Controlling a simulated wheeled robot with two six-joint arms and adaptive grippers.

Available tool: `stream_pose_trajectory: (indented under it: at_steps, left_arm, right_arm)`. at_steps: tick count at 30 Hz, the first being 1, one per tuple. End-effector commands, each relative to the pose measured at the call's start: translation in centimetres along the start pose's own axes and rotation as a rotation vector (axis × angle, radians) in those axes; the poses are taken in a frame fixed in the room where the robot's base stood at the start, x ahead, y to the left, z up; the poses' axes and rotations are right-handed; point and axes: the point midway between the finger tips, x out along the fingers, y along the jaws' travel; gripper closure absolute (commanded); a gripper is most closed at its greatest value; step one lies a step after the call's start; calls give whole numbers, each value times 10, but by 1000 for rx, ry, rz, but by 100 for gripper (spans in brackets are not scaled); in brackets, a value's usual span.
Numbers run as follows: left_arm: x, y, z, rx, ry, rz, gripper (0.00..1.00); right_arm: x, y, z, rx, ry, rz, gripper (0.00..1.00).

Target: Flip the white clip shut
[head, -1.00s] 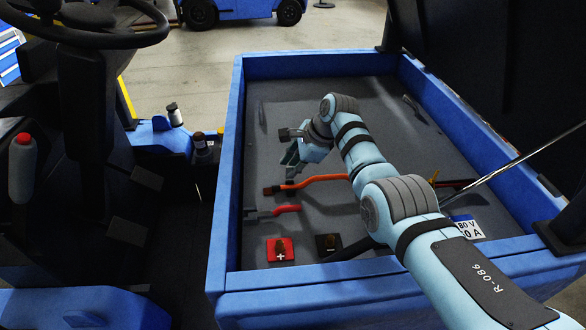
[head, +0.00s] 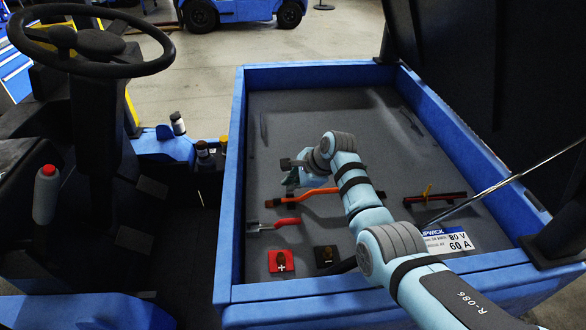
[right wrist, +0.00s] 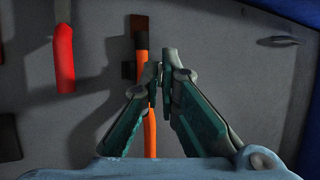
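I cannot make out a white clip in either view. A small dark grey piece (right wrist: 284,41) lies at the upper right of that view. My left gripper is not in view.
The bay has raised blue walls (head: 237,175) and a raised dark lid (head: 465,80) at right. A thin rod (head: 505,180) crosses at right.

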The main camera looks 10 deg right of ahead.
Motion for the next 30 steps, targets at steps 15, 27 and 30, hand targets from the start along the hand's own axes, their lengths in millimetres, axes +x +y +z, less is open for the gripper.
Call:
stream_pose_trajectory:
  at_steps: [15, 27, 30]
  left_arm:
    - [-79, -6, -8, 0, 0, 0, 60]
    - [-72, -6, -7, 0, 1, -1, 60]
    - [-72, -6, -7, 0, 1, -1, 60]
  right_arm:
    - [2, 28, -1, -135, 1, -331, 100]
    - [8, 37, -3, -191, 0, -463, 100]
    - [8, 38, -3, -194, 0, -470, 100]
